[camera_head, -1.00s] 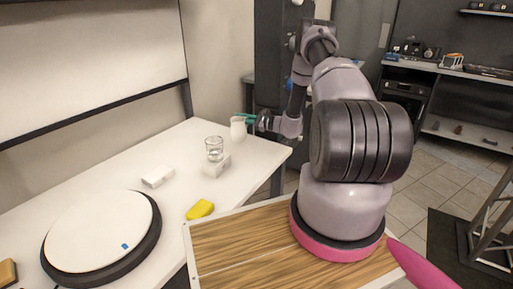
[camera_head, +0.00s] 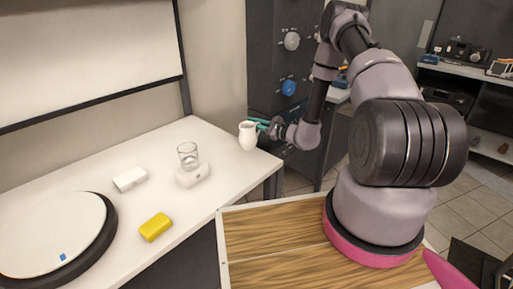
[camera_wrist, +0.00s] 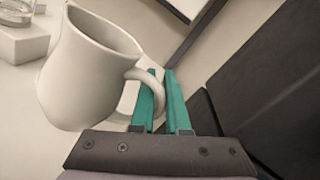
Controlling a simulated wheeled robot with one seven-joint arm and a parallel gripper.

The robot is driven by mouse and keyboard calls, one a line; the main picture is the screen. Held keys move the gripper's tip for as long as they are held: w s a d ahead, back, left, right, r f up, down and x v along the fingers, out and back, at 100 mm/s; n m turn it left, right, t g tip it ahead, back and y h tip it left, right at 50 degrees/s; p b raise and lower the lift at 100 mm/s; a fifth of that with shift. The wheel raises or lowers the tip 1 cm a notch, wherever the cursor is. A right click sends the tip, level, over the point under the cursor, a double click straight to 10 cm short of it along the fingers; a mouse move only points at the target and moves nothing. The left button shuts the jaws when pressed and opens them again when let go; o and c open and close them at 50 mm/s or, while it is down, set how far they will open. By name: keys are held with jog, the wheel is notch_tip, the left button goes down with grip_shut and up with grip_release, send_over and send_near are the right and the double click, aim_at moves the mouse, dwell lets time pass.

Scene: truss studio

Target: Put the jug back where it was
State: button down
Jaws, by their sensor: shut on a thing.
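The white jug (camera_head: 247,137) shows near the far right end of the white table (camera_head: 215,212) in the head view. It looks upright there; whether its base touches the table I cannot tell. My gripper (camera_head: 262,124) comes from the right, with teal fingers shut on the jug's handle. In the wrist view the jug (camera_wrist: 85,75) fills the upper left, its open mouth and handle showing. The handle lies at the teal fingers of my gripper (camera_wrist: 160,95).
A clear glass (camera_head: 187,154) stands on a white block (camera_head: 193,176) left of the jug. Another white block (camera_head: 130,179), a yellow block (camera_head: 155,227) and a round white turntable (camera_head: 50,228) with a blue mark lie further left. A dark panel with knobs (camera_head: 290,60) stands behind.

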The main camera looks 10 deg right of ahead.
jog(key=shift+f, duration=3.6)
jog(key=c, duration=0.9)
grip_release()
jog(key=shift+f, duration=0.15)
